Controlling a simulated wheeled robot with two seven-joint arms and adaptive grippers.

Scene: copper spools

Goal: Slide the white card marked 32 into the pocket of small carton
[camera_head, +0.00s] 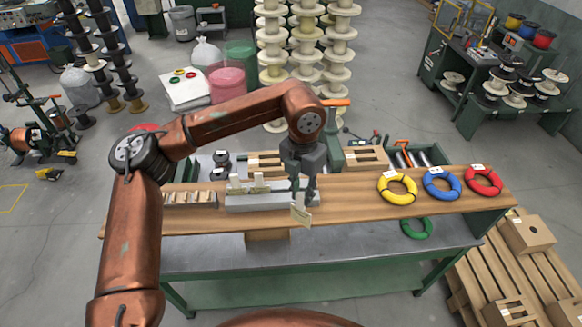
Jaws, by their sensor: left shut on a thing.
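My left gripper (303,197) hangs over the front middle of the wooden shelf. It is shut on a pale, cream-white card (301,216), which hangs tilted below the fingertips near the shelf's front edge. Any number on the card is too small to read. Several brown cartons are in view: a small one (267,236) just below the shelf's front edge, under the card to its left, and two (366,158) (264,160) behind the shelf. I cannot tell which is the small carton, and no pocket shows clearly. My right gripper is not in view.
A grey block with upright pieces (254,200) stands left of the gripper on the wooden shelf (345,208). Yellow (397,188), blue (442,184) and red (483,182) coils lie at the right; a green coil (416,228) lies lower. More cartons (527,235) sit on a pallet.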

